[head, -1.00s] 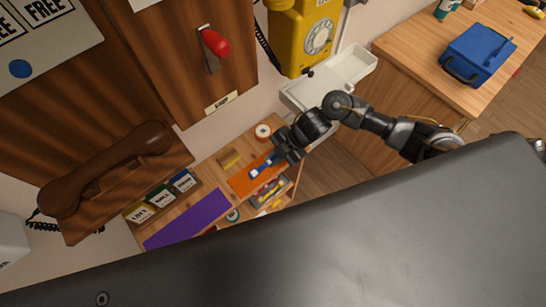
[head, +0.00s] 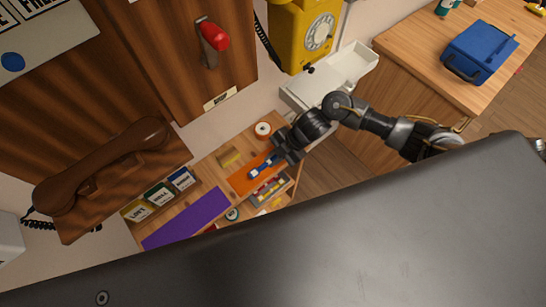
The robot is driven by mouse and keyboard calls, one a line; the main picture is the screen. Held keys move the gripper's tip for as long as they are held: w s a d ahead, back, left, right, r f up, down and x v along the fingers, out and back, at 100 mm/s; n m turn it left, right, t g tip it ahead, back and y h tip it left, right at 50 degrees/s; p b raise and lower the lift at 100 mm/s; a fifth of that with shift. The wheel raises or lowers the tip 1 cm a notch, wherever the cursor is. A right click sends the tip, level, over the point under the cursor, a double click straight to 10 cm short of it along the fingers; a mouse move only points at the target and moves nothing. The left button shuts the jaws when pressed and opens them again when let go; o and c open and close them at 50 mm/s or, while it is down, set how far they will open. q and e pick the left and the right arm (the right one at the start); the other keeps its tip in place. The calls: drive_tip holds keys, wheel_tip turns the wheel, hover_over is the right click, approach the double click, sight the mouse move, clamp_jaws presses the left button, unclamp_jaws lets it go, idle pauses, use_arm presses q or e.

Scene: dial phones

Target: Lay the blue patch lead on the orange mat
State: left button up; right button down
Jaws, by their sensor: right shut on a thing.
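The blue patch lead (head: 261,169) shows as a short blue piece with pale ends, over the orange mat (head: 240,184) on the wooden shelf. My right gripper (head: 277,160) reaches in from the right and is shut on the lead near its right end. I cannot tell whether the lead touches the mat or is held just above it. The gripper hides part of the mat's right side. My left gripper is not in view.
A purple mat (head: 188,219) lies left of the orange one. A white drawer (head: 345,68) stands open behind my right arm.

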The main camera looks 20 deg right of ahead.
drive_tip(key=c, duration=1.3)
unclamp_jaws()
drive_tip(key=shift+c, duration=0.2)
drive_tip(key=v, duration=1.1)
drive_tip(key=shift+w+a, duration=0.15)
